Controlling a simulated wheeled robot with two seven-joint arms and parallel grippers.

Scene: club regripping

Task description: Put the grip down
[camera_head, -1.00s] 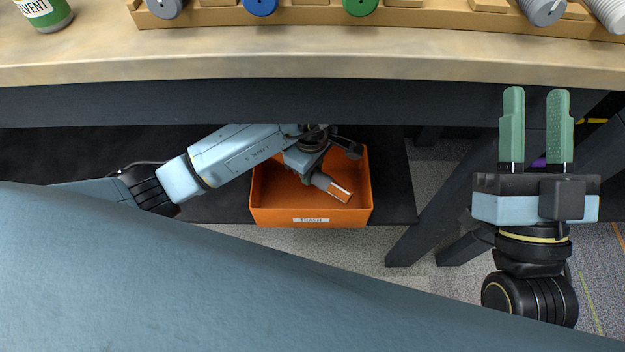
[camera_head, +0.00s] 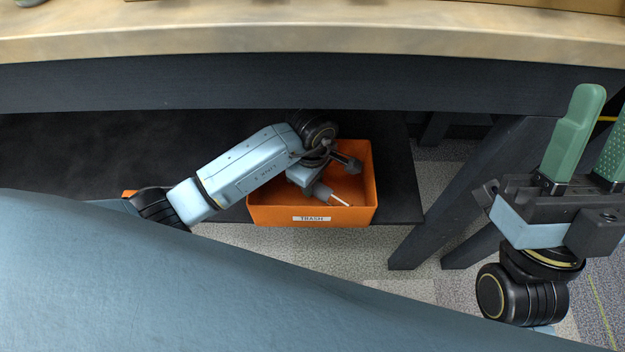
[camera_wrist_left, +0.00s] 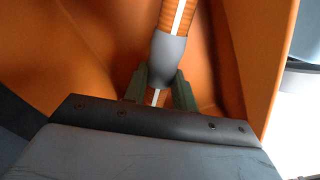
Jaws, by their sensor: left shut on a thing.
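The grip (camera_wrist_left: 174,60) is orange and grey with a white stripe. It is inside the orange bin labelled TRASH (camera_head: 270,214), under the workbench. My left gripper (camera_wrist_left: 160,88) is shut on the grip at its grey part, with a green finger on each side. In the head view the left gripper (camera_head: 318,180) is down in the bin, and the grip (camera_head: 338,200) partly shows beside it. I cannot tell whether the grip touches the bin floor. My right gripper (camera_head: 594,138) is open and empty at the far right, fingers pointing up.
The workbench (camera_head: 300,38) runs across the top, its dark front edge above the bin. The bin stands on a dark low shelf (camera_head: 215,216). Dark bench legs (camera_head: 470,190) are right of it. My blue body fills the lower left.

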